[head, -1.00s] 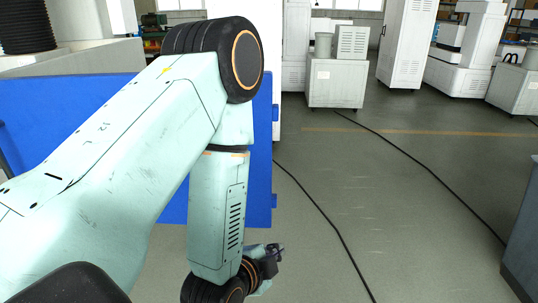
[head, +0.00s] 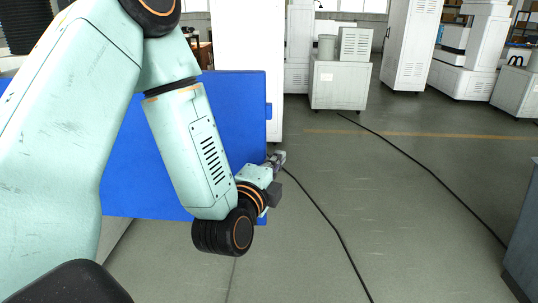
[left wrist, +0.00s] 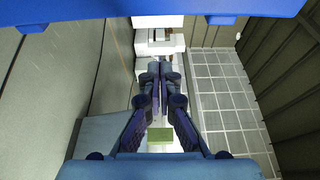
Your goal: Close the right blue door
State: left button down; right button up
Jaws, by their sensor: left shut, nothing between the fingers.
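The blue door (head: 240,115) stands swung out as a flat panel at the left of the head view, with my left arm covering much of it. Small blue tabs stick out from its right edge. My left gripper (head: 278,159) is at that right edge, near the lower corner, and looks shut and empty. In the left wrist view the fingers (left wrist: 161,70) are close together, and a blue panel edge (left wrist: 160,9) crosses the top of the picture. I cannot tell whether the gripper touches the door. My right gripper is not in view.
Black cables (head: 325,215) run across the grey floor. White cabinets (head: 338,83) stand at the back, and a grey cabinet (head: 522,240) is at the right edge. The floor right of the door is clear apart from the cables.

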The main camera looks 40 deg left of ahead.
pick_arm(q)
jog(key=w+a, duration=0.4)
jog(key=shift+a, duration=0.2)
dwell(0.3)
jog(key=shift+s+a, duration=0.1)
jog(key=shift+s, duration=0.15)
jog(key=shift+a, duration=0.15)
jog(key=shift+w, duration=0.15)
